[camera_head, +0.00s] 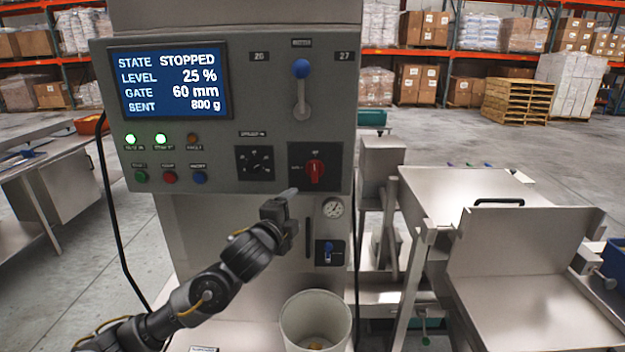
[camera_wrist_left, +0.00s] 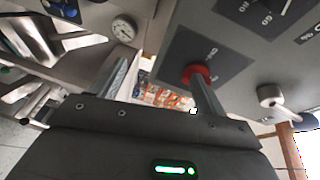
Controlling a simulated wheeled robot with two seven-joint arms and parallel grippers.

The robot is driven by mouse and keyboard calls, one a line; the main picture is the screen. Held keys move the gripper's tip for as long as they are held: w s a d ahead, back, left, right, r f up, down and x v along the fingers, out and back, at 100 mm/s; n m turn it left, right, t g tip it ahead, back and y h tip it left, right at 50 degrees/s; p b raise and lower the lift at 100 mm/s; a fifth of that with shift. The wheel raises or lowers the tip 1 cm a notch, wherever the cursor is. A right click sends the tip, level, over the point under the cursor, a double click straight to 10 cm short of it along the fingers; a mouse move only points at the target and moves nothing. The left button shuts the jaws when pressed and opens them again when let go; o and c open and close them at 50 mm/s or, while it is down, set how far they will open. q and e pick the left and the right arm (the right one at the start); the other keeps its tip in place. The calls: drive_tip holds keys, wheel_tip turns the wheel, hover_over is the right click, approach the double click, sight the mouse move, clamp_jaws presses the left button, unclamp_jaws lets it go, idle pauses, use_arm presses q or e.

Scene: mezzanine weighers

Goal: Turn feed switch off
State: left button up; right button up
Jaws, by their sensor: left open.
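A red rotary switch (camera_head: 315,171) sits on a dark square plate low on the grey control panel (camera_head: 225,208); its labels are too small to read surely. My left gripper (camera_head: 289,194) is open and empty just below and left of it. In the left wrist view the red switch (camera_wrist_left: 197,73) is at the tip of the right-hand finger of my left gripper (camera_wrist_left: 155,72); contact cannot be told. A smaller blue toggle (camera_head: 328,250) is on a dark plate lower down. I cannot read which is marked feed. My right gripper is not in view.
The screen (camera_head: 169,82) reads STOPPED, 25 %, 60 mm, 800 g; two green lamps are lit. A black dial (camera_head: 255,163), a blue-knobbed lever (camera_head: 301,90) and a gauge (camera_head: 333,208) are close by. A white bucket (camera_head: 315,322) stands below; a steel bench is at right.

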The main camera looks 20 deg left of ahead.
use_arm(q)
drive_tip(key=m+t+h, duration=0.1)
drive_tip(key=m, duration=0.1)
approach(313, 174)
drive_tip(key=w+p, duration=0.1)
drive_tip(key=w, duration=0.1)
drive_tip(key=w+p, duration=0.1)
drive_tip(key=w, duration=0.2)
drive_tip(key=w+d+p, duration=0.1)
drive_tip(key=w+p, duration=0.1)
drive_tip(key=w, duration=0.1)
drive_tip(key=shift+r, duration=0.2)
drive_tip(key=shift+w+d+f+p, duration=0.15)
drive_tip(key=shift+w+p, duration=0.15)
drive_tip(key=shift+w, duration=0.35)
drive_tip(key=shift+c, duration=0.2)
drive_tip(key=c, duration=0.9)
drive_tip(key=shift+c, duration=0.2)
